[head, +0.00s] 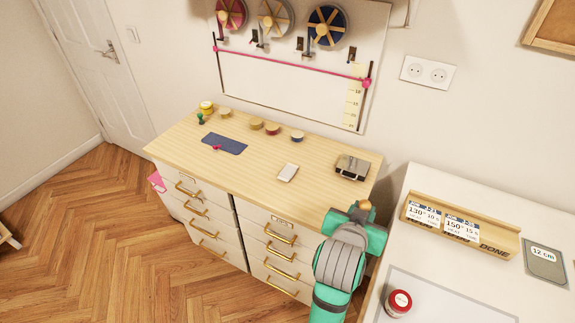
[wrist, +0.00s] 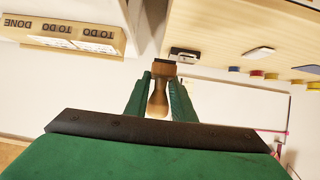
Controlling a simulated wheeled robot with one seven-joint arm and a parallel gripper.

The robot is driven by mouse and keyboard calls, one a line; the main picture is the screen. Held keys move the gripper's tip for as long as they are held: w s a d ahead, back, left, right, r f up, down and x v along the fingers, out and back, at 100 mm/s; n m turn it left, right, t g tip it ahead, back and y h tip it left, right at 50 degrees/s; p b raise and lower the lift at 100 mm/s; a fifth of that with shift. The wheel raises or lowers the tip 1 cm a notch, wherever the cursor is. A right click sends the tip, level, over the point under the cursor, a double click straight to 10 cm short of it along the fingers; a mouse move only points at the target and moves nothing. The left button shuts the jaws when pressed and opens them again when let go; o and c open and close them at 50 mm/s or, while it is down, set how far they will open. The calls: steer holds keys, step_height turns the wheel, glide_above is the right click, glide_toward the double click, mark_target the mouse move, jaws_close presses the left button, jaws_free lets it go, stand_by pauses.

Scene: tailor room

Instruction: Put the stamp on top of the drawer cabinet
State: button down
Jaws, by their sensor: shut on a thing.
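The stamp (wrist: 158,98) has a wooden handle and a dark base. In the wrist view my gripper (wrist: 160,92) is shut on it, one green finger on each side. In the head view only a bit of the stamp's wood (head: 365,204) shows above my green gripper (head: 357,214), which is by the right front corner of the drawer cabinet (head: 250,178). The cabinet has a light wooden top and white drawers with brass handles. Its top also shows in the wrist view (wrist: 225,30). My arm hides the cabinet's right front corner.
On the cabinet top are a grey metal box (head: 351,167), a white card (head: 288,172), a dark blue mat (head: 225,144) and several small round tins at the back. Bare wood lies between them. A white table (head: 420,250) with a wooden rack (head: 460,226) and red tin (head: 398,303) stands right.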

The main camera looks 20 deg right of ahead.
steer(key=shift+w+a, duration=0.1)
steer(key=w+d+f, duration=0.3)
steer(key=w+f, duration=0.2)
steer(key=w, duration=0.4)
glide_above(340, 207)
steer(key=f, duration=0.4)
steer(key=shift+s+a+f, duration=0.1)
steer(key=shift+s+f, duration=0.05)
steer(key=shift+s, duration=0.1)
steer(key=shift+w+f, duration=0.35)
steer(key=shift+f, duration=0.15)
steer(key=shift+s+f, duration=0.1)
steer(key=shift+f, duration=1.25)
steer(key=shift+f, duration=0.15)
steer(key=c, duration=1.5)
jaws_free()
